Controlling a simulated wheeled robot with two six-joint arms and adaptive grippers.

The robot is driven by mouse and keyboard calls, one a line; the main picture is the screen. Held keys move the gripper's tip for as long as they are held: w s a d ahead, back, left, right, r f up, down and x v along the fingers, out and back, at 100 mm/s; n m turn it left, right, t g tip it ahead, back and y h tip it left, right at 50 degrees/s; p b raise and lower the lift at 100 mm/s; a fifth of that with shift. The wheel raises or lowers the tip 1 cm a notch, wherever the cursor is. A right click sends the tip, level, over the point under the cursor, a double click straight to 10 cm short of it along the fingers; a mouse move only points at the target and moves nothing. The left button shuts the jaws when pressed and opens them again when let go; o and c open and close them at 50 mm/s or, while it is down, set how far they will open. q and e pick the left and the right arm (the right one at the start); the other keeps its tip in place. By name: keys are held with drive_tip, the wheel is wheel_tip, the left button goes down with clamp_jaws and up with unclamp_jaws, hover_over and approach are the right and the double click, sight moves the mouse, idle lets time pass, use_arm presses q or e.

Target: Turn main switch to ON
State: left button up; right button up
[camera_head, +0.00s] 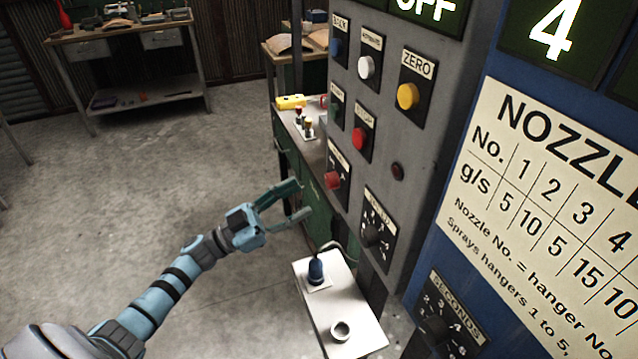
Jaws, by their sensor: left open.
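A grey control panel (415,120) stands right of centre, tilted in the view. Low on its left side is a red knob (333,180) on a dark plate; its label is too small to read surely, so I cannot tell for certain that it is the main switch, or its position. My left gripper (304,199) is open and empty, left of and slightly below the red knob. Its fingers point toward the panel and appear apart from the knob. My right gripper is not in view.
The panel also has a red button (358,139), a yellow ZERO button (408,96), a white button (366,67) and a black numbered dial (374,234). A white stand (345,310) is below. A blue nozzle board (540,200) is at right. Floor at left is clear.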

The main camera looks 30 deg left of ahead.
sight(327, 183)
use_arm(q)
drive_tip(key=x, duration=0.6)
drive_tip(key=shift+p, duration=0.3)
drive_tip(key=shift+c, duration=0.5)
clamp_jaws()
